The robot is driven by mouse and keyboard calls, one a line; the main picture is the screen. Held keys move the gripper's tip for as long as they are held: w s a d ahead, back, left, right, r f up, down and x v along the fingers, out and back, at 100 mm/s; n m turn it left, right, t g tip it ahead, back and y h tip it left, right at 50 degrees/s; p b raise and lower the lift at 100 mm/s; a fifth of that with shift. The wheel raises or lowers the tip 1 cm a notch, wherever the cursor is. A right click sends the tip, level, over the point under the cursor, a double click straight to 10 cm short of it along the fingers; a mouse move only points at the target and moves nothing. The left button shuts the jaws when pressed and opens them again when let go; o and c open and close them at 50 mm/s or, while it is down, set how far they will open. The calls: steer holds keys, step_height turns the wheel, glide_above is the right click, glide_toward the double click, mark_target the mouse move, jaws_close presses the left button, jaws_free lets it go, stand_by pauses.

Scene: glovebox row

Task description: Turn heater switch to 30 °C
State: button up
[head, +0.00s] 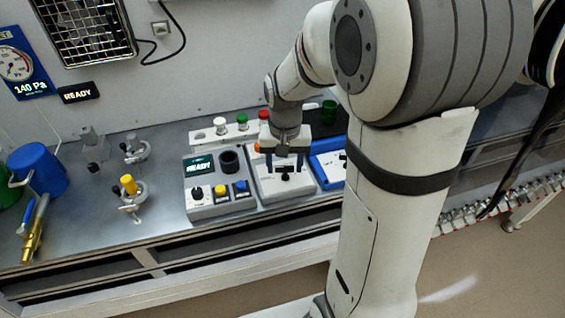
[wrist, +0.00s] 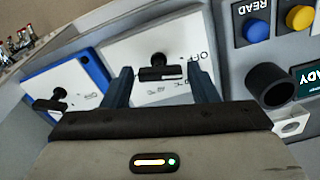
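A white panel (head: 268,190) with a black knob (head: 285,177) lies on the bench below my gripper (head: 285,165). In the wrist view the knob (wrist: 160,70) shows a dark crossbar and sits beyond and between my fingertips (wrist: 162,80). Upside-down marks surround it, one looking like "OFF"; the others are too small to read. My gripper is open, its two fingers apart with nothing between their pads. I cannot tell whether either finger touches the panel. A blue-edged panel (wrist: 68,85) beside it carries another black knob (wrist: 50,100). I cannot tell which is the heater switch.
A grey console (head: 212,205) with a display, a black cup-like socket (head: 229,161), yellow and blue buttons stands left of the panel. Several coloured knobs on a white strip (head: 238,133) are behind.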

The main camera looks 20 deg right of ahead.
mark_target(284, 167)
steer(key=c, duration=0.7)
steer(key=shift+m+b, duration=0.35)
steer(key=shift+m, duration=2.15)
steer(key=o, duration=1)
step_height(284, 167, up, 8)
steer(key=shift+f, duration=0.1)
